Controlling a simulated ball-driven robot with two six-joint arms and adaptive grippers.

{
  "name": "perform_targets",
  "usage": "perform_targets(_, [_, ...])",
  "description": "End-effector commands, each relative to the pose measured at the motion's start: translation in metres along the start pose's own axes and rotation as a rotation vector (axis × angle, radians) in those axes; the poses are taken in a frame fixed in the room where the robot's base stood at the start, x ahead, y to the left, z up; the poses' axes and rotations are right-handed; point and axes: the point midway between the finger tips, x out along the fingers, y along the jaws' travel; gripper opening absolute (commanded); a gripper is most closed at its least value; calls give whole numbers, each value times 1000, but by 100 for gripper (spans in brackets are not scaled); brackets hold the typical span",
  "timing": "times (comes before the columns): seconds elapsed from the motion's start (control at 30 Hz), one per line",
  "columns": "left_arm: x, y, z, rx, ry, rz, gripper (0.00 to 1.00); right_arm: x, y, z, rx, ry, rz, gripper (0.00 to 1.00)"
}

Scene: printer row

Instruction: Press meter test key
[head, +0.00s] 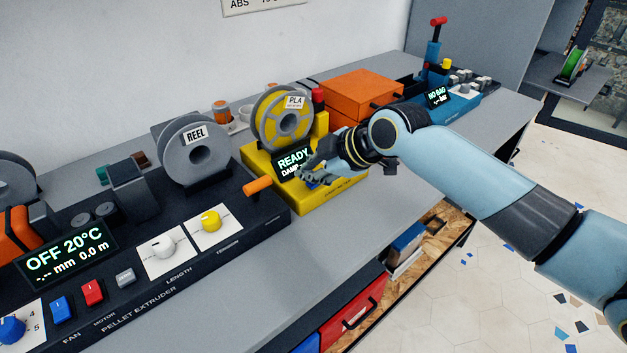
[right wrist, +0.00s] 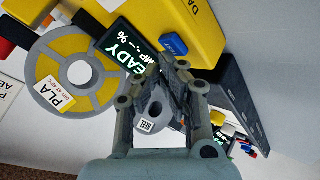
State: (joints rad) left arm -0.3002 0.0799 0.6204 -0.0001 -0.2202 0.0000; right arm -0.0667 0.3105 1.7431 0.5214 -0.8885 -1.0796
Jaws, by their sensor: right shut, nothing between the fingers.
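The meter is a yellow unit (head: 335,193) in the middle of the bench, with a dark display (head: 293,157) reading READY and DAMP. In the right wrist view the display (right wrist: 132,52) is partly covered by my fingers. A blue key (right wrist: 173,44) sits on the yellow face beside the display; in the head view it is mostly hidden by my gripper. My right gripper (head: 306,174) is shut and empty, in front of the display and close to the key. In the right wrist view the fingertips (right wrist: 172,64) appear just below the key; I cannot tell whether they touch. My left gripper is not in view.
A yellow PLA spool (head: 283,117) stands on the meter. The pellet extruder (head: 130,265), with a grey reel (head: 191,150) and an orange-handled lever (head: 257,186), is to the left. An orange box (head: 362,94) and a blue unit (head: 460,106) stand behind. The front bench strip is clear.

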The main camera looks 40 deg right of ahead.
Motion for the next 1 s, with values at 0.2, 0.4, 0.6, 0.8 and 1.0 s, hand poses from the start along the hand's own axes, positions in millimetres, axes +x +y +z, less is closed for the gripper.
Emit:
perform_targets(0.2, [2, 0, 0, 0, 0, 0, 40, 2, -2, 2, 0, 0, 0, 0])
perform_targets(0.4, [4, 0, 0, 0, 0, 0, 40, 4, -3, 3, 1, 0, 0, 0])
perform_targets(0.6, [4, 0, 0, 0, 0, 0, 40, 5, -3, 3, 1, 0, 0, 0])
perform_targets(0.8, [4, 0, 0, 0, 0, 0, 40, 4, -3, 3, 0, 0, 0, 0])
perform_targets(1.0, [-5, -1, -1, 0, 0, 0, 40, -2, 1, -1, 0, 0, 0, 0])
